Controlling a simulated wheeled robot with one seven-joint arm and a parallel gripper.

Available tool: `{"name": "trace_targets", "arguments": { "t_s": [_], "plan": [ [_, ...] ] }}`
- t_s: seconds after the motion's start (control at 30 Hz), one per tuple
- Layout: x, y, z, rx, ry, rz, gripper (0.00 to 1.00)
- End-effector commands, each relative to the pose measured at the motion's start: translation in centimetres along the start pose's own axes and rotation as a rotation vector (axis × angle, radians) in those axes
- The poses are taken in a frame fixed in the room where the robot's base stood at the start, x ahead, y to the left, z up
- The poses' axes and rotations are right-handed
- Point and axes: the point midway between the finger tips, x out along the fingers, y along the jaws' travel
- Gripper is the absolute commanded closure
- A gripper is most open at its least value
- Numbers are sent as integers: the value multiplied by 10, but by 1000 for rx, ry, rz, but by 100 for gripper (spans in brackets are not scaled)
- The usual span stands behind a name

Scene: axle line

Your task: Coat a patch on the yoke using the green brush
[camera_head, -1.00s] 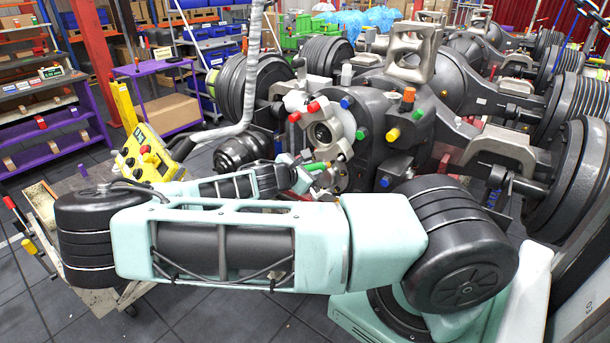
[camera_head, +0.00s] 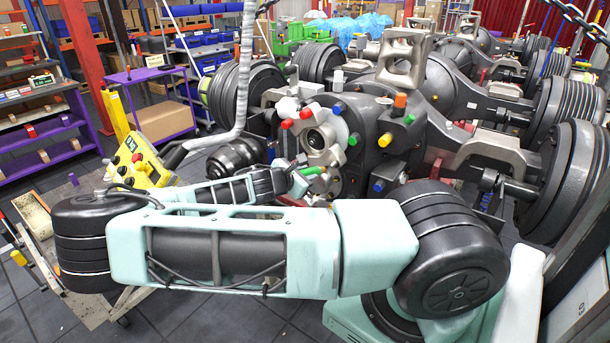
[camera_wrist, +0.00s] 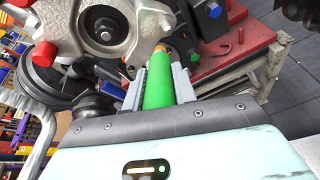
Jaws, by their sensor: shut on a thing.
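The yoke is the pale silver casting (camera_head: 321,153) with a round central hole and coloured plugs, on the front of the dark axle housing. In the wrist view the yoke (camera_wrist: 78,20) fills the upper left. My gripper (camera_wrist: 160,82) is shut on the green brush (camera_wrist: 158,88), whose green handle stands between the two fingers and points up the picture toward the yoke's lower right edge. Whether the brush's far end touches the yoke I cannot tell. In the head view my gripper (camera_head: 296,182) is small, just below and left of the yoke.
A yellow control box (camera_head: 138,163) stands at the left. Dark ribbed drums (camera_head: 252,92) and more axles crowd the back and right. A red bench (camera_wrist: 235,50) shows in the wrist view. A purple-framed cart (camera_head: 160,110) and shelves stand behind left.

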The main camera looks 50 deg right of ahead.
Motion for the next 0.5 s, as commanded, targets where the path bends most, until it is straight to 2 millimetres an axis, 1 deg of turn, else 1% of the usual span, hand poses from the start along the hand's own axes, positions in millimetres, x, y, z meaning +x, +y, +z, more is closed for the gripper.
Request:
{"name": "trace_targets", "arguments": {
  "t_s": [0.5],
  "plan": [
    [9,2,3,0,-1,0,96]
  ]
}}
